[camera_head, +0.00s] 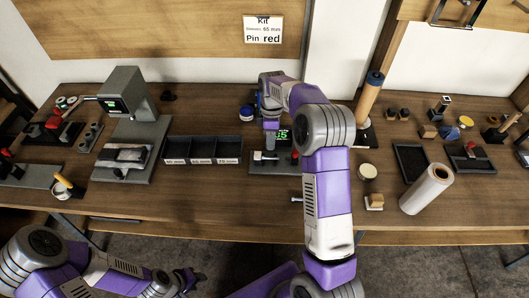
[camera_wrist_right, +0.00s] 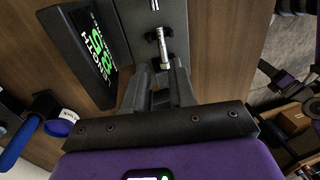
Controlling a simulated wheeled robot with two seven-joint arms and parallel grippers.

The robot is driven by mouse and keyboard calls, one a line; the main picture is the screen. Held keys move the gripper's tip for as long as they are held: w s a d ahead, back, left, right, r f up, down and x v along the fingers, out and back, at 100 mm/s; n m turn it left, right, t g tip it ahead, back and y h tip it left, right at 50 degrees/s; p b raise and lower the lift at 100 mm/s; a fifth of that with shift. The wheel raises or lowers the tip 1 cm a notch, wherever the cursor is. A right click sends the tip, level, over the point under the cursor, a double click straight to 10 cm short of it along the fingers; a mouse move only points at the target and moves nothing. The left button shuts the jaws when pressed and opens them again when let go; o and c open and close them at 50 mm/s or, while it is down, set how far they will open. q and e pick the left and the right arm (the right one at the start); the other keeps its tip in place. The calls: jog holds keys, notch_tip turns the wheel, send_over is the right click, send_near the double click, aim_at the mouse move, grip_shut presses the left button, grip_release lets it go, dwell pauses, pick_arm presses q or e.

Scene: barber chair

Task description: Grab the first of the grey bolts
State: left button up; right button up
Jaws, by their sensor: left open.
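A grey bolt (camera_wrist_right: 163,48) shows in the right wrist view on a dark fixture (camera_wrist_right: 125,22) beside a green display (camera_wrist_right: 100,60). My right gripper (camera_wrist_right: 158,88) has its fingers apart, with the bolt in line with the gap just beyond the tips. I cannot tell whether they touch it. In the head view this gripper (camera_head: 270,142) points down over the fixture (camera_head: 262,167), and my arm partly hides it. A small silvery piece (camera_head: 296,199) near the table's front edge may be another bolt. My left gripper (camera_head: 190,280) is open and empty, low in front of the table.
A three-compartment dark tray (camera_head: 203,162) stands left of the fixture. A grey press-like machine (camera_head: 128,100) is further left. A blue-lidded container (camera_wrist_right: 62,122) is near my right gripper.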

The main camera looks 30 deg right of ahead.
aim_at(271, 158)
jog(key=f, duration=0.2)
jog(key=f+b, duration=0.1)
jog(key=f, duration=0.1)
jog(key=s+a+f, duration=0.1)
jog(key=f, duration=0.1)
jog(key=shift+s+a+b, duration=0.1)
jog(key=shift+b, duration=0.3)
jog(key=shift+r, duration=0.1)
grip_shut()
